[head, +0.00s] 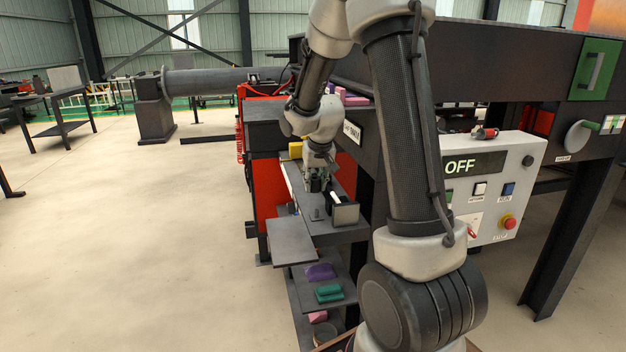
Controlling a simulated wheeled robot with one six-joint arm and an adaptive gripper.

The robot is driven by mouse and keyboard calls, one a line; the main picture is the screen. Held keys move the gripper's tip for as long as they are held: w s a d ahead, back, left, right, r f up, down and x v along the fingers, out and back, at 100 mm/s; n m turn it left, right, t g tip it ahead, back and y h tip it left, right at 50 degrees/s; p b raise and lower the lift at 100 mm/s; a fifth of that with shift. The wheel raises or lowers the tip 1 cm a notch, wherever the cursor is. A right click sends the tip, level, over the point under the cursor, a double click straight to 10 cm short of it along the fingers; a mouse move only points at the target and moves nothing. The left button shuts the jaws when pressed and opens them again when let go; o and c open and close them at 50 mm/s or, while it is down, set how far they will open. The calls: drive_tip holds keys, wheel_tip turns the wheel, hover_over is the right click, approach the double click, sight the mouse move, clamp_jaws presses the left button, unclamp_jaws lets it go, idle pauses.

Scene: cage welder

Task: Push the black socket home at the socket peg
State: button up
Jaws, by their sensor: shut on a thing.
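My gripper (317,184) is low over the narrow dark shelf at the side of the machine. It is shut on a small dark thing that looks like the black socket, but the fingers hide most of it. A small dark upright piece (316,213) stands on the shelf just below and in front of the gripper. I cannot tell whether it is the socket peg, or whether the socket touches a peg.
A dark open box (345,214) with a white piece in it stands right of the gripper. A grey side plate (291,243) juts out at left. Lower shelves hold a purple block (320,272) and green blocks (329,293). A control box (491,185) reading OFF is at right.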

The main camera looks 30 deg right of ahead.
sight(318, 191)
drive_tip(key=shift+d+r, duration=0.1)
drive_tip(key=shift+d, duration=0.2)
drive_tip(key=shift+s, duration=0.1)
drive_tip(key=shift+d+f, duration=0.15)
drive_tip(key=shift+f, duration=3.1)
drive_tip(key=shift+f, duration=0.1)
drive_tip(key=shift+f, duration=0.2)
drive_tip(key=shift+r, duration=0.15)
